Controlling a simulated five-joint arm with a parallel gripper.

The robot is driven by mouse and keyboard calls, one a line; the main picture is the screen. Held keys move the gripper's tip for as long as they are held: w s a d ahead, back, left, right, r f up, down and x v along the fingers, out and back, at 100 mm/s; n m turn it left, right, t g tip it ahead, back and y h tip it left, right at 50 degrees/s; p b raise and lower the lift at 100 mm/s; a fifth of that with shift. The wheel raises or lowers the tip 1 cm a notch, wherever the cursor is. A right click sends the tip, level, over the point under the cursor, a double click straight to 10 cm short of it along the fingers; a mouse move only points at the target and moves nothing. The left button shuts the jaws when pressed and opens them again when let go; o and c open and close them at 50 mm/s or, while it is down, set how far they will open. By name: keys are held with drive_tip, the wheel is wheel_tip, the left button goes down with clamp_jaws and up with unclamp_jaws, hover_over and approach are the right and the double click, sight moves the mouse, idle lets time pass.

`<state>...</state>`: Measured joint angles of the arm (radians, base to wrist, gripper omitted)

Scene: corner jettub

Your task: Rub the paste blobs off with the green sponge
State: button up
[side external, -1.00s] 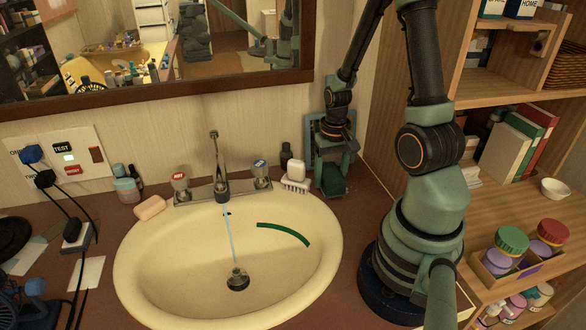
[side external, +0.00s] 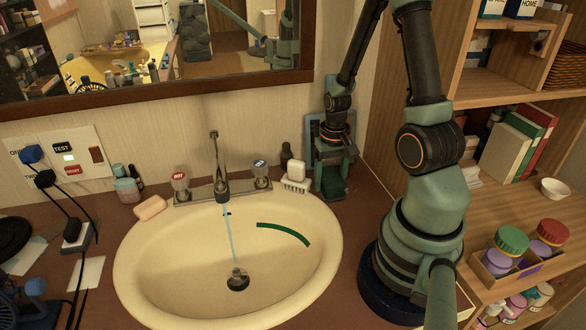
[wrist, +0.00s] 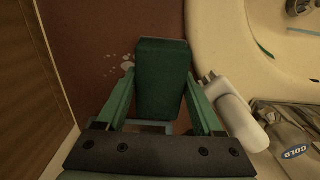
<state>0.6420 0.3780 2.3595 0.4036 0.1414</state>
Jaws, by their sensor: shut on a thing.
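My gripper (side external: 333,172) is shut on the green sponge (wrist: 163,75), which also shows in the side view (side external: 333,187) at the back right of the counter, right of the sink. In the wrist view the sponge is upright between the two fingers (wrist: 162,105). Any blobs under the sponge are hidden. I cannot tell whether the sponge touches the counter.
A white brush (side external: 296,176) stands close left of my gripper, with a dark bottle (side external: 286,155) behind it. The cream sink (side external: 160,285) has a dark green curved strip (side external: 284,232) inside. Water runs from the faucet (side external: 218,165). Wooden shelves (side external: 490,100) stand at the right.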

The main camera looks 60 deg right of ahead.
sight(355, 187)
drive_tip(key=shift+f, duration=0.4)
drive_tip(key=shift+s+d+r, duration=0.1)
drive_tip(key=shift+s+d, duration=1.2)
drive_tip(key=shift+s, duration=0.05)
drive_tip(key=shift+s+d, duration=1.35)
